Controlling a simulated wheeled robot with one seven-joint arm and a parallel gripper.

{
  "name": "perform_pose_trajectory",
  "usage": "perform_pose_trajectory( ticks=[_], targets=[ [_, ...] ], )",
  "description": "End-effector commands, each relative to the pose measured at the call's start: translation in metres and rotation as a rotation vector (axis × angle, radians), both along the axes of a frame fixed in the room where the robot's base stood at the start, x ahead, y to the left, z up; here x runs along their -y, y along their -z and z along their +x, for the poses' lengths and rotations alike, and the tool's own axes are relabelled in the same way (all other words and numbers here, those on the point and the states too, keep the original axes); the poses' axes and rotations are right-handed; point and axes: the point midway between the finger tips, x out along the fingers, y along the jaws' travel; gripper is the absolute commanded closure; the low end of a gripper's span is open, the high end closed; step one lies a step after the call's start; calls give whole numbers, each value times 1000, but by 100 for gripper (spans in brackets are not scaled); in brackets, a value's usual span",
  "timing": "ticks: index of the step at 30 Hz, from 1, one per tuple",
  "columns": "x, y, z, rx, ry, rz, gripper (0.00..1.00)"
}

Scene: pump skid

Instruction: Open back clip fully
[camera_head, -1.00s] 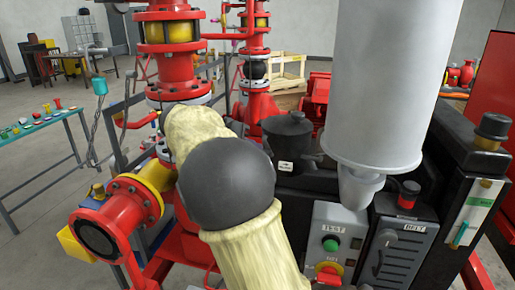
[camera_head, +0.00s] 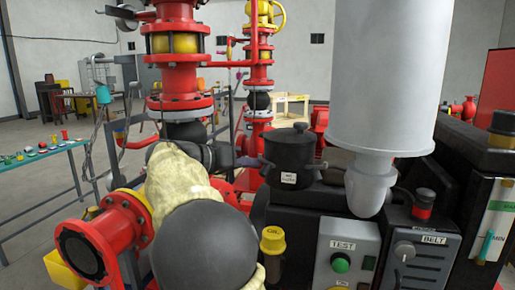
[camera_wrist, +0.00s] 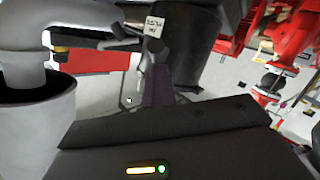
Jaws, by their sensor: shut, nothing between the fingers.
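A black lidded pot (camera_head: 288,155) with a white label stands right of centre in the head view. A small dark lever (camera_head: 265,166) shows low on its left side; I cannot tell whether it is the back clip or how far open it is. In the wrist view the pot (camera_wrist: 190,55) is at upper centre, with a dark bracket-like part (camera_wrist: 158,52) on its near side. My gripper (camera_wrist: 157,90) is shut and empty, its purplish fingers just below that part; contact is unclear. In the head view my gripper (camera_head: 246,161) points at the pot's left side.
A grey cylinder with a spout (camera_head: 375,90) hangs right of the pot. A control box with a green TEST button (camera_head: 341,262) and a BELT panel (camera_head: 420,262) stand in front. Red pipework (camera_head: 175,60) rises on the left. A yellow-capped part (camera_head: 272,240) stands beside my arm.

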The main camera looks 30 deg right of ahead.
Motion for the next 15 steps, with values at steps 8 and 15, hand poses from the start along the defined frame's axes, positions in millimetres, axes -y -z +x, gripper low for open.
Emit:
perform_pose_trajectory(
  ticks=[8,15],
  targets=[
    [-20,-28,6,1,4,-3,100],
    [-66,-30,2,2,3,-2,100]
  ],
)
